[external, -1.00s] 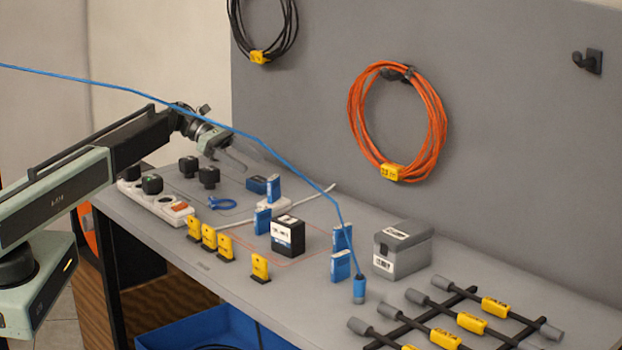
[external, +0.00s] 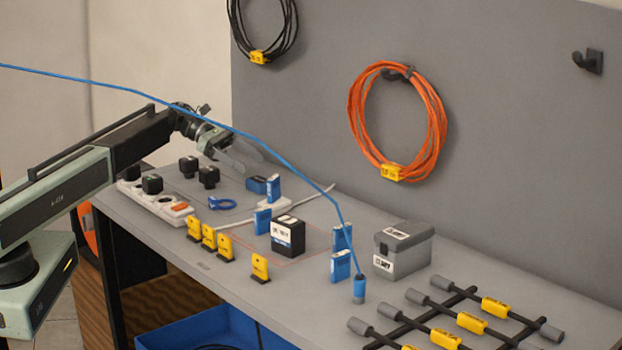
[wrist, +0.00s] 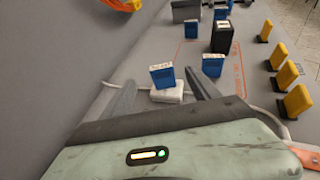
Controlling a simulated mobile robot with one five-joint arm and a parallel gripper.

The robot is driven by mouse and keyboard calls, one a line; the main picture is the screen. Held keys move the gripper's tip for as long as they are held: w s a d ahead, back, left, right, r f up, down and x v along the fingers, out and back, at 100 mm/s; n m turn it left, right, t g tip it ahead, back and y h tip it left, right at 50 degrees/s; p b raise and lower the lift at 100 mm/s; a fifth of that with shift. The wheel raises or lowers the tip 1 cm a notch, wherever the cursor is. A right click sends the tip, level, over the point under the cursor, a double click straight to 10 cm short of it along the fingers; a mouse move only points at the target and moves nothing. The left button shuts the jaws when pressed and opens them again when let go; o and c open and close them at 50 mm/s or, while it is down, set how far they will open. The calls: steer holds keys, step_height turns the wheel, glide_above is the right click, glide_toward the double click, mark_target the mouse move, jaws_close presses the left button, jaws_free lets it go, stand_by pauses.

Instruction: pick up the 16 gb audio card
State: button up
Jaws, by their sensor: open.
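Several small blue cards with white labels stand on the grey bench; the print is too small to tell which is the 16 gb audio card. One blue card (external: 273,187) stands upright at a white block (external: 272,205). In the wrist view this card (wrist: 162,76) and the white block (wrist: 167,93) appear between my fingers, farther out. Other blue cards stand left of the black box (external: 262,220) and right of it (external: 342,237), (external: 340,266). My gripper (external: 246,164) is open and empty above the back left of the bench; its fingers also show in the wrist view (wrist: 162,95).
A black box (external: 288,236) stands mid-bench, with several yellow tags (external: 225,246) to its left and front. A power strip (external: 165,207) with black plugs lies at the left. A grey case (external: 402,251) stands at the right. A blue cable (external: 300,180) hangs across the view.

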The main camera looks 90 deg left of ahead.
steer(key=m+g+h, duration=0.3)
steer(key=m+h, duration=0.2)
glide_above(343, 256)
steer(key=s+a, duration=0.1)
steer(key=f+b, duration=0.3)
steer(key=b, duration=0.1)
steer(key=f+b, duration=0.1)
steer(key=f, duration=0.1)
steer(key=shift+s+a+f+b, duration=0.1)
steer(key=shift+a+f+b, duration=0.15)
steer(key=shift+f+b, duration=0.65)
steer(key=shift+b, duration=0.05)
steer(key=b+x, duration=0.1)
steer(key=x, duration=0.4)
steer(key=shift+r, duration=0.25)
steer(key=c, duration=1.4)
